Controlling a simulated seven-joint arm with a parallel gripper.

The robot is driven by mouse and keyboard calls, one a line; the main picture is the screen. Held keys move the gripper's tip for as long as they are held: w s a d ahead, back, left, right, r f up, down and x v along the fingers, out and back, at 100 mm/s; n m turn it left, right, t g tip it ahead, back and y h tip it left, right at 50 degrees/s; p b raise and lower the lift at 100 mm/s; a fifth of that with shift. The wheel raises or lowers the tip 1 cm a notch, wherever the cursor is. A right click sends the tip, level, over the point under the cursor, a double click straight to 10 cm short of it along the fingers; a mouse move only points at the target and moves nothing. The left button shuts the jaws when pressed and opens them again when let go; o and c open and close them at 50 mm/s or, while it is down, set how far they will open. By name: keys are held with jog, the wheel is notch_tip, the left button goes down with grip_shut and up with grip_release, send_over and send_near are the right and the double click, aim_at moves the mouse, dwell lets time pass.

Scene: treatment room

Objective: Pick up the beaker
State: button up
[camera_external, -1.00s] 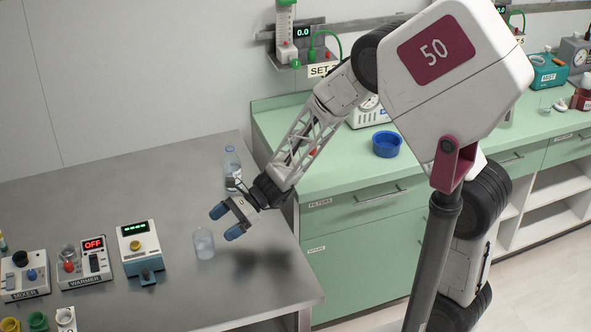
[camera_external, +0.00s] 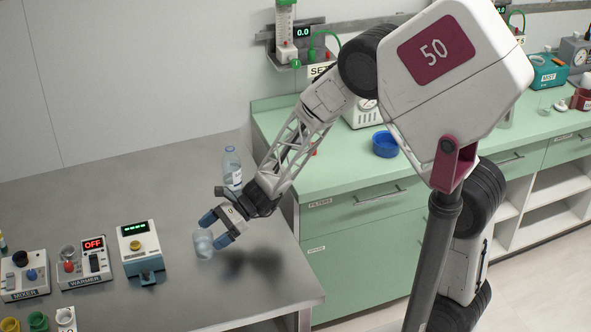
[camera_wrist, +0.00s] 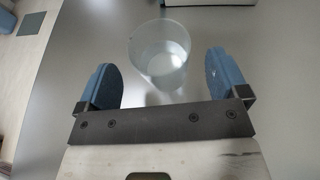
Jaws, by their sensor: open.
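The beaker (camera_external: 202,243) is a clear, glassy cup standing upright on the grey metal table (camera_external: 100,205). In the wrist view the beaker (camera_wrist: 160,55) shows between and slightly beyond the two blue fingertips, with a gap on each side. My gripper (camera_external: 213,230) is open, low over the table and right by the beaker, with its blue fingers reaching either side of it. The wrist view shows my gripper (camera_wrist: 164,82) empty, with no finger visibly touching the glass.
A clear bottle (camera_external: 232,168) stands close behind my gripper. A white and teal device (camera_external: 140,248) is left of the beaker, with the warmer (camera_external: 83,262) and mixer (camera_external: 24,275) further left. The table's front right is clear. A green counter (camera_external: 340,180) stands to the right.

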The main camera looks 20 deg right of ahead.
aim_at(195, 246)
jog(key=shift+x, duration=1.85)
jog(key=shift+c, duration=0.4)
jog(key=c, duration=1)
